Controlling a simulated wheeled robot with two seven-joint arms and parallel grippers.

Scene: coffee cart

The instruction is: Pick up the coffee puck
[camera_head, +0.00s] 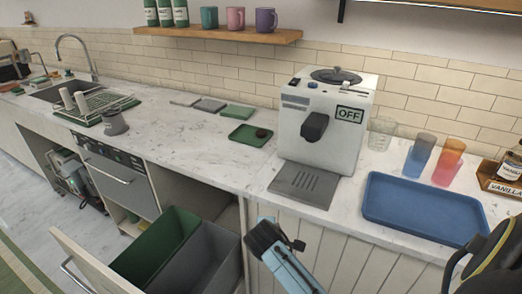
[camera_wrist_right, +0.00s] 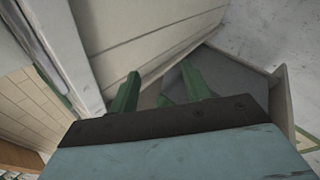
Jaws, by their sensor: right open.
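The coffee puck (camera_head: 262,133) shows in the head view as a small dark brown lump at the right side of a small green tray (camera_head: 244,137). The tray lies on the marble counter, left of the coffee machine. My right gripper (camera_head: 268,238) is low in front of the counter, beside the pulled-out bin drawer and well apart from the puck. In the right wrist view its two green fingers (camera_wrist_right: 160,78) are spread with nothing between them. The puck does not show in that view. My left gripper is not in view.
The coffee machine (camera_head: 325,122) with an OFF sign stands right of the green tray. A blue tray (camera_head: 424,209) and several cups are further right. An open drawer holds a green bin (camera_head: 155,252) and a grey bin (camera_head: 208,262).

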